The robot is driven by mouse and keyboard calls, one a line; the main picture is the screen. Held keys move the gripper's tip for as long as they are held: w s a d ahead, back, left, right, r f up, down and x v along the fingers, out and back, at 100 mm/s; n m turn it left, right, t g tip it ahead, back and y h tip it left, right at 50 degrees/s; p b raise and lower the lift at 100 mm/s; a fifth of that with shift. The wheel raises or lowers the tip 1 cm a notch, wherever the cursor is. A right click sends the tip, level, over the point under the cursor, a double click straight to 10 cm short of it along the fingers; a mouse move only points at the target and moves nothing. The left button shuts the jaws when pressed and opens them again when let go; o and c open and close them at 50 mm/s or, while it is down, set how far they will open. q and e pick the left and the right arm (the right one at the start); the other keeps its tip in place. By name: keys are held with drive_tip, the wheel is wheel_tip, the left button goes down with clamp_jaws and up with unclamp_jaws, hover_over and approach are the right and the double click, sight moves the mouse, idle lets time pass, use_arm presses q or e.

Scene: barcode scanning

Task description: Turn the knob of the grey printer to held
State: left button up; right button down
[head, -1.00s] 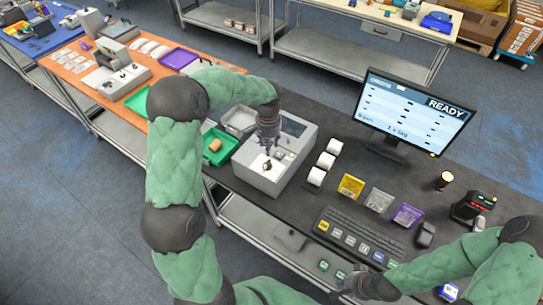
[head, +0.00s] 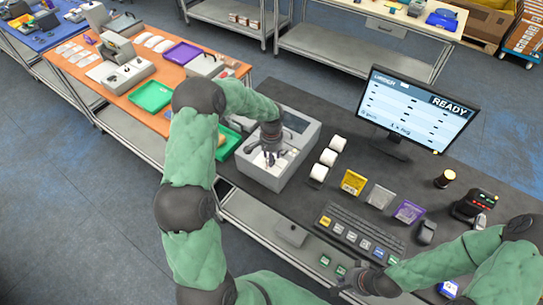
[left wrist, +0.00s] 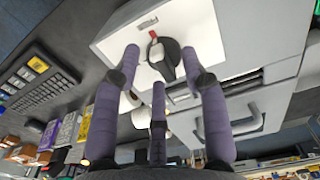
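The grey printer (head: 262,176) stands on the dark bench in the head view, left of the monitor. In the left wrist view its white panel carries a round black knob (left wrist: 165,58) with a bar grip, and a red mark (left wrist: 153,35) lies beside it. My left gripper (head: 270,158) points down over the printer's top. In the left wrist view its purple fingers (left wrist: 163,65) are spread near the knob, with no visible grip on it. My right gripper (head: 348,284) is low by the bench's front edge, below the keyboard; its finger opening is unclear.
White label rolls (head: 328,157) stand just right of the printer. A keyboard (head: 350,232), coloured packets (head: 380,195) and a monitor (head: 417,110) are further right. A green tray (head: 227,142) is beside the printer on the left, partly behind my arm.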

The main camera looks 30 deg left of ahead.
use_arm(q)
clamp_jaws()
drive_tip(key=n+b, duration=0.3)
drive_tip(key=shift+w+f, duration=0.1)
drive_tip(key=n+b, duration=0.3)
drive_tip(key=shift+n, duration=0.4)
drive_tip(key=n+b, duration=0.3)
drive_tip(key=n, duration=0.2)
drive_tip(key=shift+w+a, duration=0.1)
drive_tip(key=shift+w, duration=0.05)
drive_tip(key=n+b, duration=0.2)
drive_tip(key=n, duration=0.4)
drive_tip(key=shift+a, duration=0.1)
drive_tip(key=shift+n, duration=0.3)
